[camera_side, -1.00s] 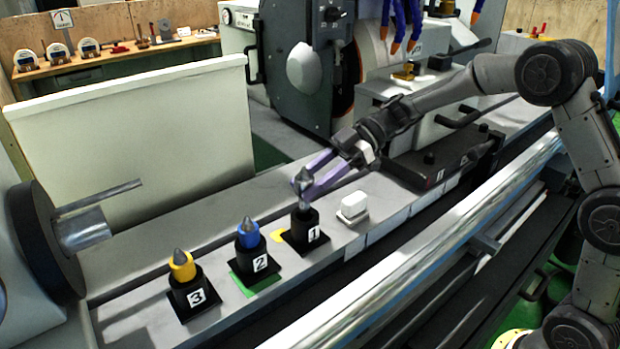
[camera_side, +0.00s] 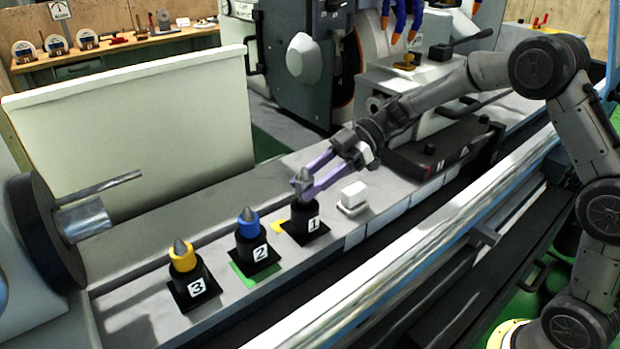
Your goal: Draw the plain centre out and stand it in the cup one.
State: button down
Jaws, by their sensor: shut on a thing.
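The plain centre (camera_side: 302,179) is a bare grey metal piece with a pointed tip, upright in the mouth of the black cup marked 1 (camera_side: 303,222). My gripper (camera_side: 304,184) is shut on it, reaching in from the upper right with its purple fingers on either side. The lower part of the centre is hidden inside the cup. Cup 2 (camera_side: 253,255) holds a blue-collared centre (camera_side: 247,223), tip up. Cup 3 (camera_side: 194,289) holds a yellow-collared centre (camera_side: 182,256), tip up.
A white block (camera_side: 353,197) sits just right of cup 1. The grey spindle (camera_side: 82,219) on a black disc stands at the left, with a rod beside it. A cream guard panel (camera_side: 130,140) stands behind the bed. A shiny rail (camera_side: 440,245) runs along the front.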

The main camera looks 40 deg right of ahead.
jog(key=shift+f, duration=1.2)
jog(key=shift+c, duration=2.4)
grip_release()
jog(key=shift+o, duration=0.6)
jog(key=shift+f, duration=0.1)
jog(key=v, duration=1.4)
jog(key=shift+a, duration=0.15)
